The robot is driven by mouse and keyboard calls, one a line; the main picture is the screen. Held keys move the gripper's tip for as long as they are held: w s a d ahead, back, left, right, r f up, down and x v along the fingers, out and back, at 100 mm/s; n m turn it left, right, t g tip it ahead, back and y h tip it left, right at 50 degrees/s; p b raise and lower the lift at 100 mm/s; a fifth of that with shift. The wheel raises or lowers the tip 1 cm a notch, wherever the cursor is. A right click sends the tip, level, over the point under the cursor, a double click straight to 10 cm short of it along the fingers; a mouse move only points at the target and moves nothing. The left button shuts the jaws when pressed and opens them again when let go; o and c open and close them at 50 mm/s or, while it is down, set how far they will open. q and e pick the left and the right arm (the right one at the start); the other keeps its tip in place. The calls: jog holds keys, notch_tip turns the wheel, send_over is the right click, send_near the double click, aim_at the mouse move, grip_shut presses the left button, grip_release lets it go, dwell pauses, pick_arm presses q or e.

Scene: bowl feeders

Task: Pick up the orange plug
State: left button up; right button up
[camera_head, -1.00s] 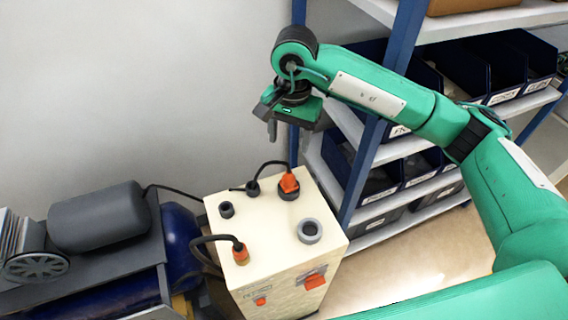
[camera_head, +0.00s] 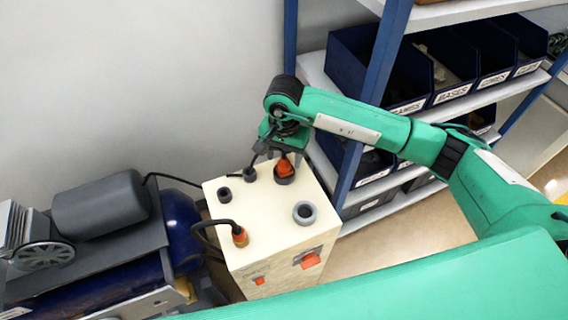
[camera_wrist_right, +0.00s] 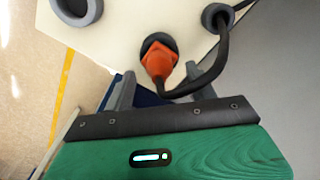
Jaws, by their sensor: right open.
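The orange plug (camera_head: 285,168) sits in a dark round socket at the back of the cream box's top, with a black cable. In the right wrist view the plug (camera_wrist_right: 159,62) shows just ahead of the gap between my fingers, its cable curving off to the right. My right gripper (camera_head: 274,157) is over the back edge of the box, close to the plug. Its two fingers, seen in the wrist view (camera_wrist_right: 160,84), are apart with nothing held between them. My left gripper is not in view.
The cream box (camera_head: 268,213) also carries a second orange-ended plug (camera_head: 239,238) with a black cable and a grey ring socket (camera_head: 304,213). A compressor (camera_head: 100,205) stands to the left. Blue-framed shelving with bins (camera_head: 362,75) stands behind and right.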

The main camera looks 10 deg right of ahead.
jog(key=shift+f, duration=0.75)
jog(key=shift+c, duration=0.7)
jog(key=c, duration=1)
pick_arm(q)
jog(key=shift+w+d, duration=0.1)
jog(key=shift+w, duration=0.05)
pick_arm(e)
jog(key=shift+c, duration=0.2)
